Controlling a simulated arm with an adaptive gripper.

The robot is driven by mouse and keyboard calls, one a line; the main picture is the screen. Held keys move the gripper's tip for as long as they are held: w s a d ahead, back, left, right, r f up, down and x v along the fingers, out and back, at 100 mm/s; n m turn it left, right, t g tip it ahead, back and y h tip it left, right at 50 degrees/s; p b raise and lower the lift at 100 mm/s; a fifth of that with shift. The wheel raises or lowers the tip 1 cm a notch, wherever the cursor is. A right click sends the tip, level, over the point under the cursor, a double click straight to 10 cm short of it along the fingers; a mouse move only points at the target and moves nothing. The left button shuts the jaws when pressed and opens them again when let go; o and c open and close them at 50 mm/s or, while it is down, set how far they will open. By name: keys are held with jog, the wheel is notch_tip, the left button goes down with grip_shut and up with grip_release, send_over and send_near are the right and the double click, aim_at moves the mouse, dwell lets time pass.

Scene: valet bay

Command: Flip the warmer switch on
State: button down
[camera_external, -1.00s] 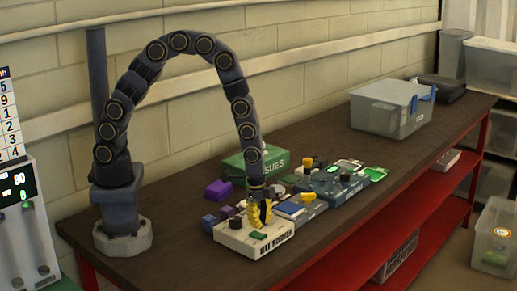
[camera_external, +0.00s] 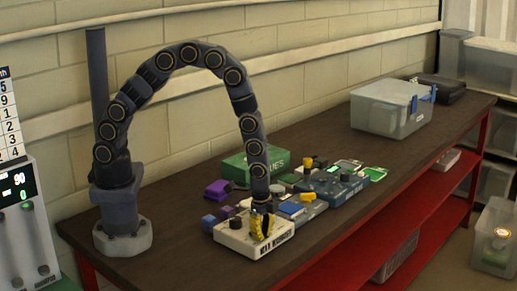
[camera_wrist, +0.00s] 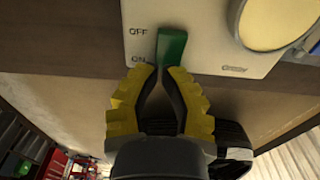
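The warmer (camera_external: 240,242) is a white box with blurred dark lettering on its front, near the front edge of the bench. In the wrist view its pale top (camera_wrist: 200,55) carries "OFF" and, below it, "ON". A green switch (camera_wrist: 172,45) stands right of these labels; I cannot tell which position it is in. My gripper (camera_wrist: 160,70) has yellow ridged fingers with their tips nearly together at the switch's lower end. I cannot tell whether they touch it. In the external view my gripper (camera_external: 261,238) is low over the warmer and hides the switch.
A round cream disc (camera_wrist: 272,18) is at the right in the wrist view. A purple block (camera_external: 217,189), a green box (camera_external: 238,170) and a blue-grey device (camera_external: 335,188) crowd behind the warmer. A clear bin (camera_external: 385,110) stands farther back. The bench (camera_external: 340,140) has free room before it.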

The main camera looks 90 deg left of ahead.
jog(key=shift+r, duration=0.75)
notch_tip(320, 180, up, 14)
jog(key=w+d, duration=0.1)
jog(key=shift+d, duration=0.15)
dwell(0.3)
dwell(0.3)
